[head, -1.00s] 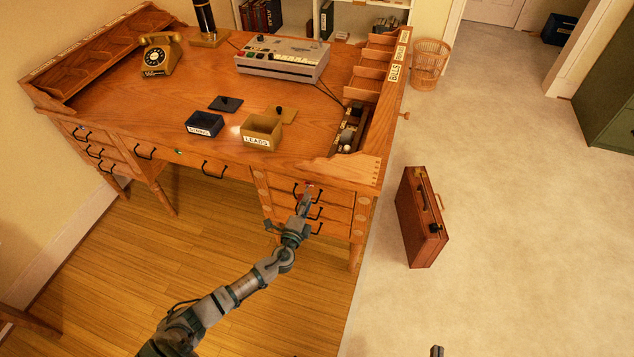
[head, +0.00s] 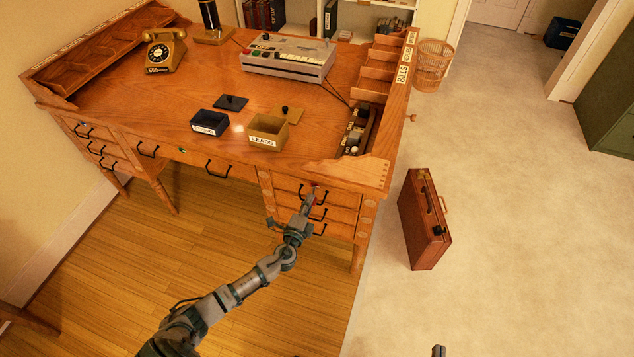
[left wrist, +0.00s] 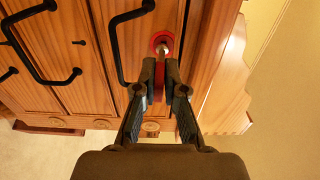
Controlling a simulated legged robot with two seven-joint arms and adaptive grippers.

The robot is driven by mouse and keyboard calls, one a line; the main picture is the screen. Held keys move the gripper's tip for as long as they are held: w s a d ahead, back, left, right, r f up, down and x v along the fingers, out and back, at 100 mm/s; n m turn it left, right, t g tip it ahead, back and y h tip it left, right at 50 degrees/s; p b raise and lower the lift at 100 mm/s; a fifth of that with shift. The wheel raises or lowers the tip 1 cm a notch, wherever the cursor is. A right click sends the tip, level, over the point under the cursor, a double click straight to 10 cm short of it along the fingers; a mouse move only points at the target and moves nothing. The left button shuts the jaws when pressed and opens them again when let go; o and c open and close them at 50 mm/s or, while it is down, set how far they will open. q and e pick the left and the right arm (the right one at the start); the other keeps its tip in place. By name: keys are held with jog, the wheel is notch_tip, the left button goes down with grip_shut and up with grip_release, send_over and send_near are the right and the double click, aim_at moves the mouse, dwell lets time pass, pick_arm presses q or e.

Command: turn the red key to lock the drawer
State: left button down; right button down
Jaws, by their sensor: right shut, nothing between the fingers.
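The red key (head: 316,188) is in the front of the top right-hand drawer (head: 290,187) of the desk. In the left wrist view a red ring surrounds the lock, and the red key (left wrist: 159,84) stands out from it. My left gripper (head: 311,196) has its fingertips closed on both sides of the key, as the left wrist view (left wrist: 160,72) shows. The fingers hide part of the key. The drawer looks closed. The tip of my right gripper (head: 438,351) shows at the bottom edge, shut and empty, away from the desk.
Black drawer handles (left wrist: 129,42) are close beside my left fingers. On the desktop (head: 170,110) are a LEADS box (head: 266,132), a dark box (head: 208,124), a phone (head: 165,50) and a grey machine (head: 288,58). A brown briefcase (head: 424,222) stands on the floor to the right.

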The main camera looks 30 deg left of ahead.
pick_arm(q)
jog(key=shift+s+a+f, duration=0.1)
jog(key=shift+s+a, duration=0.05)
jog(key=shift+a, duration=0.45)
jog(key=shift+s+a+f, duration=0.1)
jog(key=shift+a, duration=0.45)
pick_arm(e)
jog(key=shift+f, duration=0.1)
pick_arm(q)
jog(key=shift+d+r, duration=0.2)
jog(key=shift+w+d+r, duration=0.1)
jog(key=shift+r, duration=0.1)
pick_arm(e)
jog(key=shift+a, duration=0.1)
pick_arm(q)
jog(key=shift+w, duration=0.15)
pick_arm(e)
jog(key=shift+f, duration=0.1)
dwell(0.3)
